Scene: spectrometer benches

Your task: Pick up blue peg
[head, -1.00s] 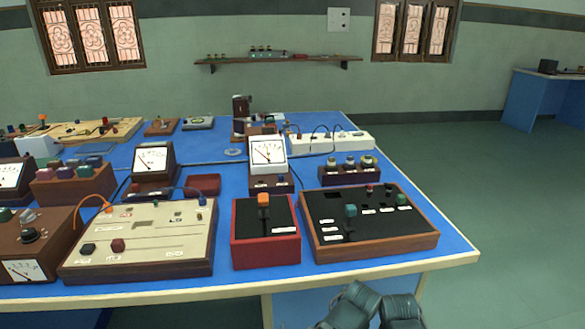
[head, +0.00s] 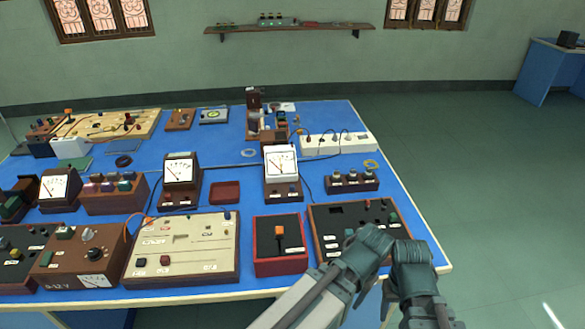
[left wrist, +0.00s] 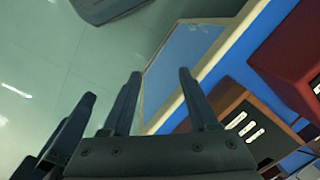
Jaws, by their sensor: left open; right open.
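A small blue peg-like knob (head: 227,215) stands at the upper right of the cream panel (head: 190,262) in the head view. I cannot tell for sure which is the blue peg. My left gripper (left wrist: 158,85) is open and empty in the left wrist view, near the pale table edge.
A red-framed box with an orange knob (head: 279,231) stands right of the cream panel. The black panel (head: 330,218) is beside it. Meters, boxes and a white strip (head: 350,141) crowd the blue table (head: 225,135). Open floor lies right.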

